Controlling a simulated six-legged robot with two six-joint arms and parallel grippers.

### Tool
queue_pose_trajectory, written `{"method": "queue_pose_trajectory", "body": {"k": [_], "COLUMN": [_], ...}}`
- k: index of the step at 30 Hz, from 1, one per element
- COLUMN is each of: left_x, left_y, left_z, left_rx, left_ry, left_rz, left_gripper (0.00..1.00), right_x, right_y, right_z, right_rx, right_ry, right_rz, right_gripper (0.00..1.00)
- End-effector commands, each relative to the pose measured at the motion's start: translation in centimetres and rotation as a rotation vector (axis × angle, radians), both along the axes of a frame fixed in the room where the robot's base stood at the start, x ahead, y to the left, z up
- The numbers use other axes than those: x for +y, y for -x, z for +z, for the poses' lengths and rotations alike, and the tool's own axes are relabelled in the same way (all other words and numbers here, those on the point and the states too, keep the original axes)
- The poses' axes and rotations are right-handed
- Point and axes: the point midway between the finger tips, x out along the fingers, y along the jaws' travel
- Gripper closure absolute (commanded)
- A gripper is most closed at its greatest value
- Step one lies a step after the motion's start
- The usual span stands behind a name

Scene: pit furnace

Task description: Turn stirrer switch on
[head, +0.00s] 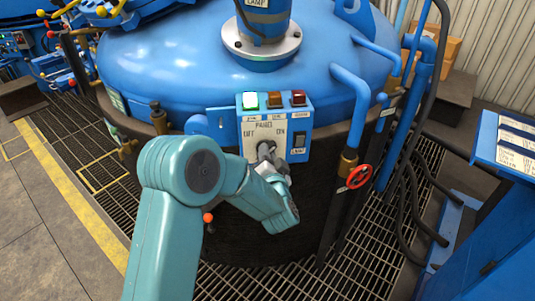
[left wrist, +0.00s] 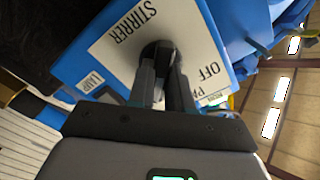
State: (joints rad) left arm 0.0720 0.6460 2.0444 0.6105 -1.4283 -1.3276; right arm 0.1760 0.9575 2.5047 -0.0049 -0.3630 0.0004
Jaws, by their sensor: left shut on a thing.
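The stirrer switch (left wrist: 160,50) is a dark round knob beside the word STIRRER in the left wrist view. My left gripper (head: 267,152) reaches the panel's lower middle and is shut on this knob; its two dark fingers (left wrist: 164,75) lie on either side of it. The fingers hide most of the knob, so I cannot tell its exact setting. My right gripper is not in view.
A lamp switch (head: 299,139) sits right of the knob. A red valve wheel (head: 359,177) and blue pipes stand close on the right.

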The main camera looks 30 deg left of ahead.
Motion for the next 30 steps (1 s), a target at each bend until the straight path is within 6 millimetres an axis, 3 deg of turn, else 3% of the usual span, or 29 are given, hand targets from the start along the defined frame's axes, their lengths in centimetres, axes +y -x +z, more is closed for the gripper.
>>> {"method": "queue_pose_trajectory", "body": {"k": [5,6,8,9,20,30], "left_x": [0.1,0.1,0.1,0.1,-0.5,-5.9], "left_y": [-0.1,-0.1,-0.1,-0.1,0.5,6.4], "left_z": [0.4,0.4,0.4,0.4,0.1,0.0], "left_rx": [-0.01,-0.01,-0.009,-0.009,-0.003,-0.002], "left_ry": [-0.006,-0.006,-0.006,-0.005,-0.002,-0.003], "left_rz": [0.003,0.003,0.002,0.001,-0.001,-0.006], "left_gripper": [1.0,0.78,0.58,0.55,0.55,0.55], "right_x": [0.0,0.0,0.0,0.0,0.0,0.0], "right_y": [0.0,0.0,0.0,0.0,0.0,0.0], "right_z": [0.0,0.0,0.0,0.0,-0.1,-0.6], "right_rx": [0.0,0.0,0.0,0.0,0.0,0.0], "right_ry": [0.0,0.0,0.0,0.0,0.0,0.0], "right_rz": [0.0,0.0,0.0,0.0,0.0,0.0], "right_gripper": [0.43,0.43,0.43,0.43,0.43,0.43]}}
